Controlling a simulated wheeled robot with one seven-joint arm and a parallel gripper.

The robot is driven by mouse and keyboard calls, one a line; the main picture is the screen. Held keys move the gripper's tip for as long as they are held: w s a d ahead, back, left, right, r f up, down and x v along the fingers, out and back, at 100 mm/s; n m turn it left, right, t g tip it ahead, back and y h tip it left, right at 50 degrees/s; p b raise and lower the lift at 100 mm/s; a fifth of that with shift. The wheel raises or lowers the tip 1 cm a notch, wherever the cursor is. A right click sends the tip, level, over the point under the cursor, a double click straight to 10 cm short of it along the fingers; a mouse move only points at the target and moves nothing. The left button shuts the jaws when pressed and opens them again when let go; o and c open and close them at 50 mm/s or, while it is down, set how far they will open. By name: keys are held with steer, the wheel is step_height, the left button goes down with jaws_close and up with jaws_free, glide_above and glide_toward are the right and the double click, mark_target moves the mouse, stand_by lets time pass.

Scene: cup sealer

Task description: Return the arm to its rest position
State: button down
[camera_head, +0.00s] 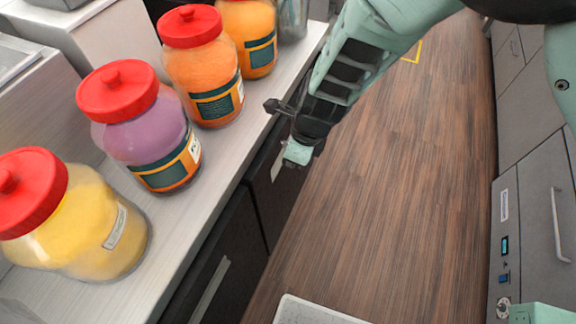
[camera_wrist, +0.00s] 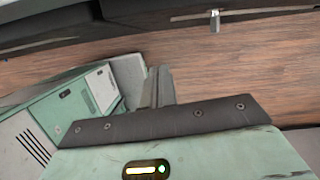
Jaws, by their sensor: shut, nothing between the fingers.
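My gripper (camera_head: 277,166) hangs at the end of my pale green and black arm, near the middle of the head view. It points down over the floor, just off the front edge of the counter. It is shut, with nothing held. In the wrist view, the grey fingers of my gripper (camera_wrist: 158,87) stand together beyond the dark plate of the gripper body. Part of my own green body shows to their left. The upper arm runs out of the head view at the top.
A counter (camera_head: 178,232) on the left holds jars with red lids: yellow (camera_head: 85,235), purple (camera_head: 145,140) and orange (camera_head: 203,70), with another orange one (camera_head: 247,38) behind. Grey cabinets (camera_head: 535,205) line the right. The wooden floor (camera_head: 400,180) between is mostly clear.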

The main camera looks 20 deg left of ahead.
steer(key=shift+d+r, duration=0.15)
steer(key=shift+r, duration=0.55)
steer(key=s+d+r+n+g+b, duration=0.1)
steer(key=s+d+r+n, duration=0.1)
steer(key=d+r+n, duration=0.4)
steer(key=s+d+r+n+b, duration=0.1)
steer(key=s+d+r+n, duration=0.3)
steer(key=r, duration=0.3)
steer(key=s+d+r+n+h, duration=0.1)
steer(key=s+d+r+n, duration=0.1)
steer(key=d+n, duration=0.5)
steer(key=s+d+r+n+t+h+b, duration=0.1)
steer(key=s+d+r+n, duration=0.2)
steer(key=s+d+n, duration=0.2)
steer(key=d+n, duration=0.3)
steer(key=d, duration=0.1)
steer(key=shift+r, duration=0.3)
